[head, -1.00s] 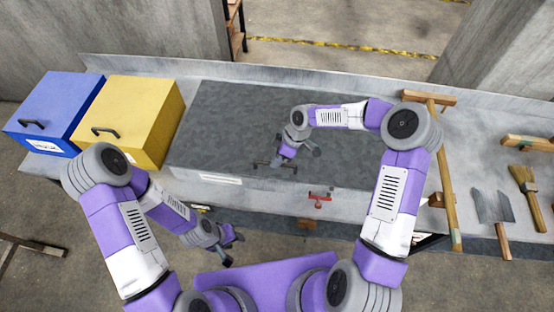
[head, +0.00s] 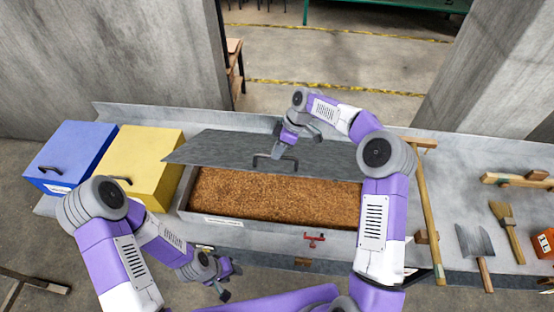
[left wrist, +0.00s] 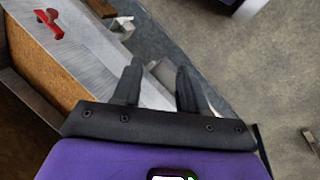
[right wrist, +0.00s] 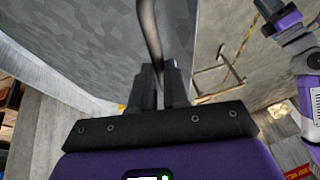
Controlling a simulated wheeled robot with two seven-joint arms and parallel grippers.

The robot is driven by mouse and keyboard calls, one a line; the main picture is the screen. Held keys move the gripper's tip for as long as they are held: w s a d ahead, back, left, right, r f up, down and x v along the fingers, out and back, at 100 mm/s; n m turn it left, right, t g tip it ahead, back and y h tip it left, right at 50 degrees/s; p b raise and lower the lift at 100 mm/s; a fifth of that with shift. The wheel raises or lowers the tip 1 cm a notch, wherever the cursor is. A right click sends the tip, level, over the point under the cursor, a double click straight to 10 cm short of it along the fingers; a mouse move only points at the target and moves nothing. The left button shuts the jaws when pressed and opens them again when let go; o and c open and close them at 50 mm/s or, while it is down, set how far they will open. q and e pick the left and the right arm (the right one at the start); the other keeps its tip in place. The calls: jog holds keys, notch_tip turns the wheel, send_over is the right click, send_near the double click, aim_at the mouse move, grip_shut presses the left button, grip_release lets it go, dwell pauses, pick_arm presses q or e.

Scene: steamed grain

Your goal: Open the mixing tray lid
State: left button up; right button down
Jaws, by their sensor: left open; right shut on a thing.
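The grey mixing tray lid (head: 230,148) is tilted up at its front edge in the head view, and brown grain (head: 270,195) shows in the mixing tray (head: 205,219) below it. My right gripper (head: 283,154) is at the lid's dark handle (head: 270,164). In the right wrist view, the right gripper (right wrist: 160,85) is shut on the handle (right wrist: 150,35), with the lid (right wrist: 85,40) beside it. My left gripper (head: 232,280) is open and empty in front of the counter, low and apart from the tray. Its spread fingers show in the left wrist view (left wrist: 155,85).
A yellow box (head: 150,160) and a blue box (head: 70,155) stand left of the tray. A red clamp-like piece (head: 314,239) is at the tray's front. A wooden-handled tool (head: 428,215), a scraper (head: 475,242) and a brush (head: 506,220) lie on the right.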

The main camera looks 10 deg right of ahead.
pick_arm(q)
jog(key=shift+r+p, duration=0.35)
jog(key=shift+r, duration=0.15)
